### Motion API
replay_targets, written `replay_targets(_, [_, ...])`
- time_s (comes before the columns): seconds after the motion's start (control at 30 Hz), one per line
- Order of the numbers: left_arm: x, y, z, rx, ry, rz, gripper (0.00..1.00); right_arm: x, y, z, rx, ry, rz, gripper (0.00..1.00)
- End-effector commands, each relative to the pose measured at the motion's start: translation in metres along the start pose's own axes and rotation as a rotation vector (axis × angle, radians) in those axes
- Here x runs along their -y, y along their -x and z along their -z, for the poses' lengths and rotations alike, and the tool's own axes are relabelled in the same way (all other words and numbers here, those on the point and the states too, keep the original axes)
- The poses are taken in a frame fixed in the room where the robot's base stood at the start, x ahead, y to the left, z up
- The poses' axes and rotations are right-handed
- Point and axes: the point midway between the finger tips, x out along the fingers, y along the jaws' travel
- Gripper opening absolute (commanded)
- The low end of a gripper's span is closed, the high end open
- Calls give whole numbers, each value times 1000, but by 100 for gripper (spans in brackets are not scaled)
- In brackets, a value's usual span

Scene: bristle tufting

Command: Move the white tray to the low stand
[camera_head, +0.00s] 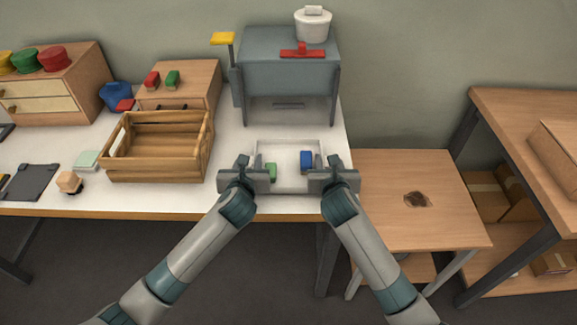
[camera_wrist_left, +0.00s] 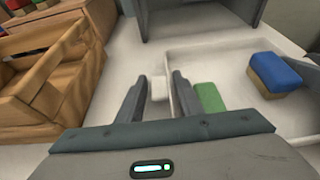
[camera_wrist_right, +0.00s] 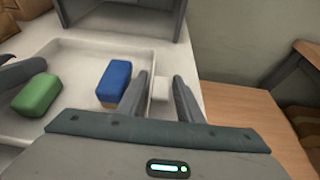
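The white tray (camera_head: 288,178) lies on the white worktable and holds a green block (camera_head: 271,171) and a blue block (camera_head: 306,160). A small white tab sticks out at its left side (camera_wrist_left: 158,88) and another at its right side (camera_wrist_right: 160,88). My left gripper (camera_head: 250,164) is at the tray's left edge, fingers apart with the left tab showing between them. My right gripper (camera_head: 327,163) is likewise at the right edge, fingers apart around the right tab. Neither appears closed on it. The low stand (camera_head: 385,200), a wooden table with a dark mark, is right of the worktable.
A grey machine (camera_head: 288,75) stands just behind the tray. A wooden crate (camera_head: 155,172) is to the left. A taller wooden shelf unit (camera_head: 520,115) with boxes stands beyond the low stand. The stand's top is clear.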

Motion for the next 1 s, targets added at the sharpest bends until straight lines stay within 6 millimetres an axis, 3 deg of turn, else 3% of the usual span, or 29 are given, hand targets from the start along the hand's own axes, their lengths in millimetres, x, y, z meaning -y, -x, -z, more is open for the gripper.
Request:
replay_targets(0.27, [0,-1,0,0,0,0,33,0,-1,0,0,0,0,33])
replay_targets(0.43, [0,-1,0,0,0,0,0,0,-1,0,0,0,0,0])
replay_targets(1.0, [0,4,-11,1,0,0,0,0,4,-11,0,0,1,0])
